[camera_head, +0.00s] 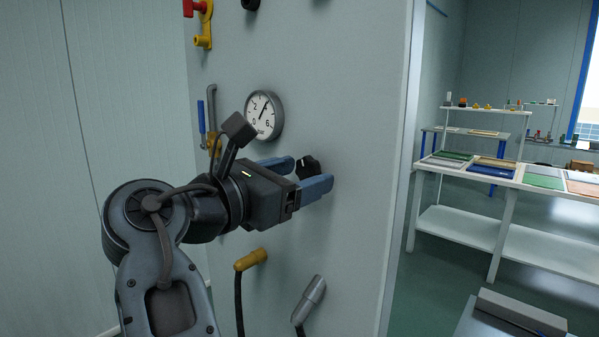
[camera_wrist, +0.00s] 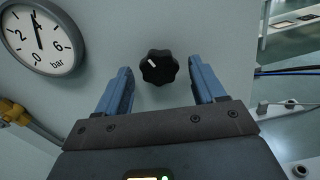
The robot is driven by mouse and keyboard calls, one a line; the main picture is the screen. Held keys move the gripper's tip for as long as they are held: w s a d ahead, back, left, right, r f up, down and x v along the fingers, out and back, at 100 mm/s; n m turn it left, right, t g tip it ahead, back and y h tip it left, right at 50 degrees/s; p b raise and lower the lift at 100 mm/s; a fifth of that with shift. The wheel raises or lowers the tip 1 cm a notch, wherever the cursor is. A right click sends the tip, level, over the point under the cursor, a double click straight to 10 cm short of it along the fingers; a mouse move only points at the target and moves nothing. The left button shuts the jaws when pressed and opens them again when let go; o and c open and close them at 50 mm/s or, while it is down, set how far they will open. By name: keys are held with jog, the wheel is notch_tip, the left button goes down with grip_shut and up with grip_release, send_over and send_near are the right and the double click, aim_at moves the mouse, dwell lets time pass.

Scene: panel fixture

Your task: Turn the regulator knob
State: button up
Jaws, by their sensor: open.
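The regulator knob (camera_wrist: 158,67) is black and lobed with a white mark pointing to the upper left in the wrist view. It sits on the grey panel (camera_head: 355,110); in the head view the knob (camera_head: 308,166) shows partly between my fingers. My gripper (camera_wrist: 160,85) is open, its two blue fingers on either side of the knob with gaps left and right. In the head view my gripper (camera_head: 306,174) points at the panel. The round pressure gauge (camera_head: 264,115), marked in bar, is left of the knob; it also shows in the wrist view (camera_wrist: 43,38).
A red and yellow valve (camera_head: 203,22) and a blue-handled lever (camera_head: 202,124) are on the panel's left. Below are a yellow connector (camera_head: 251,259) and a grey one (camera_head: 310,298) with hoses. White shelves (camera_head: 470,230) stand beyond the panel's right edge.

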jog(key=shift+w+d, duration=0.1)
jog(key=shift+w, duration=0.05)
jog(key=c, duration=1.1)
